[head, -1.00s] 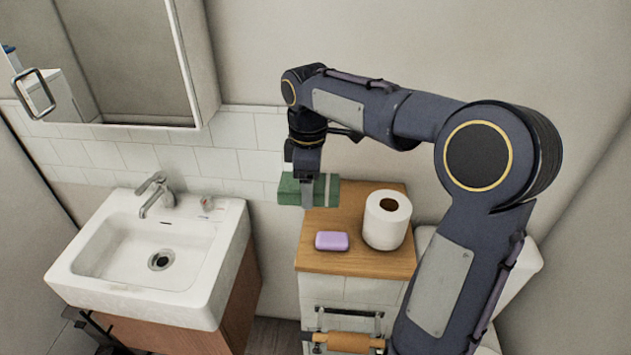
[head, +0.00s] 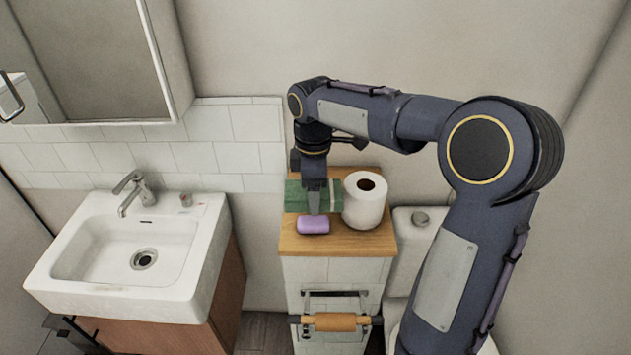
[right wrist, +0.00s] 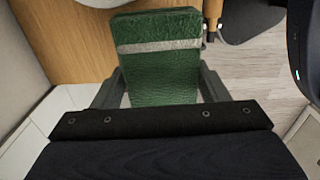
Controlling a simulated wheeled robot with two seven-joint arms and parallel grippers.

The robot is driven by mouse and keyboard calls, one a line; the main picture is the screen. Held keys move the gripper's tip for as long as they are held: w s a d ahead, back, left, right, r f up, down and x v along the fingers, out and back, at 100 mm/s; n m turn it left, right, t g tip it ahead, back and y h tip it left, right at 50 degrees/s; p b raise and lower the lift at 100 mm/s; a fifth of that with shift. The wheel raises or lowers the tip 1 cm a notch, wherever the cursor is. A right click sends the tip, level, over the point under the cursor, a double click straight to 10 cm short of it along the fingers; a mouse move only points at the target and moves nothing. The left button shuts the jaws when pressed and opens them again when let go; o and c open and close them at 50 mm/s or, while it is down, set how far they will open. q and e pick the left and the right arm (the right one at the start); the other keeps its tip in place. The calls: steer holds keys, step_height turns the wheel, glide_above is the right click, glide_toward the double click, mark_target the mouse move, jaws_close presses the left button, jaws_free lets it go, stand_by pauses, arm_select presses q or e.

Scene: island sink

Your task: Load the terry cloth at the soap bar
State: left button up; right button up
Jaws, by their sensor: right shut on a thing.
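The green terry cloth (head: 296,197), a folded block with a pale stripe, is held in my right gripper (head: 314,207). In the right wrist view the cloth (right wrist: 160,75) sits between the two fingers (right wrist: 160,88). The purple soap bar (head: 313,225) lies on the wooden cabinet top (head: 350,244), just in front of the cloth and fingers. The cloth is over the back left of the top; I cannot tell whether it touches the wood. The soap bar does not show in the right wrist view. My left gripper is not in view.
A white toilet paper roll (head: 364,201) stands close to the right of the cloth. The sink (head: 130,250) is at the left, apart from the cabinet. A paper holder (head: 335,322) is on the cabinet front. The front strip of the top is bare.

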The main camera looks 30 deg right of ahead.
mark_target(314, 221)
steer(key=shift+w+f+b, duration=0.15)
steer(key=shift+f+b, duration=0.45)
steer(key=shift+f, duration=0.25)
step_height(314, 221, down, 4)
steer(key=b, duration=0.4)
steer(key=shift+f, duration=0.1)
steer(key=shift+f, duration=0.45)
stand_by(1.6)
step_height(314, 221, up, 7)
steer(key=p, duration=0.6)
steer(key=shift+p, duration=0.3)
steer(key=shift+r, duration=0.1)
stand_by(0.4)
